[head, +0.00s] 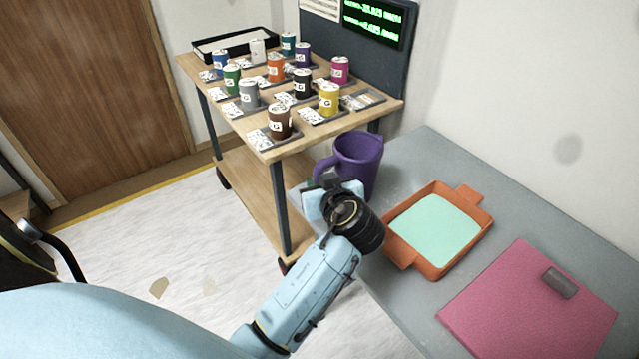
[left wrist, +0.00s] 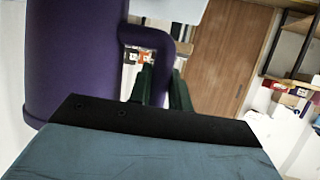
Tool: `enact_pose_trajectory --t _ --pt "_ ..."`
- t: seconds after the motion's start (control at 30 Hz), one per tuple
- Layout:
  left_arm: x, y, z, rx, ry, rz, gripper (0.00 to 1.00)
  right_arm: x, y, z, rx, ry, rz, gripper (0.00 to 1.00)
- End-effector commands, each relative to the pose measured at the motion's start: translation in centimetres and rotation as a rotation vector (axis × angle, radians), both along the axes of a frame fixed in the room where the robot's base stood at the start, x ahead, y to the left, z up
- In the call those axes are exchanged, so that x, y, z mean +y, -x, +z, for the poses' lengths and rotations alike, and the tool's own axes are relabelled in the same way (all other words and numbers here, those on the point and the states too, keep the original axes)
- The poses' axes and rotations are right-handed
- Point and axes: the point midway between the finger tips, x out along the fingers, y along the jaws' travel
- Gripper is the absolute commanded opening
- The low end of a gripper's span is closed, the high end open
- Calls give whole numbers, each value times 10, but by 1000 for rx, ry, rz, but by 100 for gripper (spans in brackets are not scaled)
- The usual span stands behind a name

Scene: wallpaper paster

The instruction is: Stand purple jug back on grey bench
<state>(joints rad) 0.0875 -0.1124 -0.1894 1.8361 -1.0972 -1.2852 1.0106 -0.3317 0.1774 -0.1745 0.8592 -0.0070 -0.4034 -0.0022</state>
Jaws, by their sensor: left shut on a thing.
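The purple jug (head: 358,155) is upright or nearly so at the back left end of the grey bench (head: 405,165), its handle (head: 323,167) toward the left. My left gripper (head: 325,185) is at the jug's handle side and is shut on the handle. In the left wrist view the jug body (left wrist: 75,60) fills the left, and the green fingers (left wrist: 160,88) close around the lower handle (left wrist: 152,38). The jug's base is hidden behind my arm in the head view, so I cannot tell whether it touches the bench. My right gripper is not in view.
An orange tray (head: 480,222) with pale green liquid or sheet lies right of the jug on the bench. A pink board (head: 520,310) with a grey block (head: 559,282) lies nearer. A wooden cart (head: 262,150) with several coloured cans stands left of the bench.

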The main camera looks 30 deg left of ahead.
Motion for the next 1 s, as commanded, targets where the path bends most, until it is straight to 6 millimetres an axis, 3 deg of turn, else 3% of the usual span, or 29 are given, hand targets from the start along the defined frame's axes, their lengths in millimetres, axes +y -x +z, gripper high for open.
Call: enact_pose_trajectory --t 0.33,0.37,0.53,0.9,1.0 --pt "0 0 -3 -2 0 -1 0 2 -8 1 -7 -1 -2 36" --pt "0 0 -3 0 0 0 20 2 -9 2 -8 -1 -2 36" --pt "0 0 -2 0 0 0 41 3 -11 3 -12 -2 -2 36" --pt "0 0 -3 -2 -1 -1 41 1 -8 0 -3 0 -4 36" --pt "-10 2 2 -1 3 -3 41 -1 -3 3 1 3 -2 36"
